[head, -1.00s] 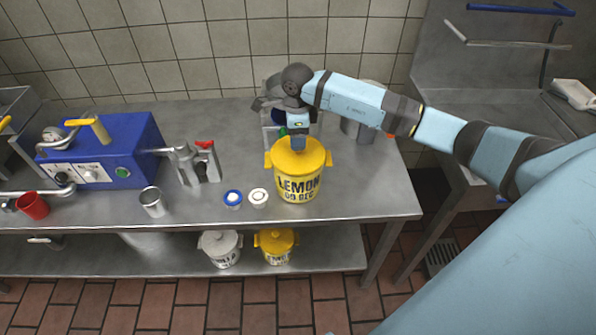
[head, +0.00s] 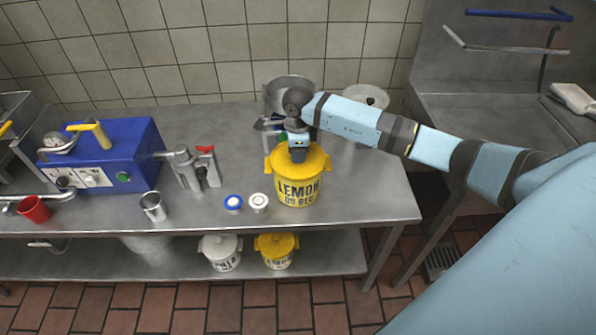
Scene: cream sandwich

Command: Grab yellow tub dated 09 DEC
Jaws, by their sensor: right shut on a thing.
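A yellow tub (head: 298,190) with a yellow lid and side handles stands upright on the steel table. Its dark print reads LEMON, with a line below that looks like 09 DEC. My right gripper (head: 299,153) points down at the middle of its lid and is shut on the top of the tub; the jaws hide the part they hold. A second yellow tub (head: 276,255) stands on the lower shelf, its print too small to read. My left gripper is not in view.
A white tub (head: 221,256) stands beside the lower yellow tub. On the table (head: 372,205) are a blue machine (head: 140,140), a metal cup (head: 153,207), two small round lids (head: 258,202) and a red cup (head: 34,209). Metal containers stand behind my gripper. The table's right front is clear.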

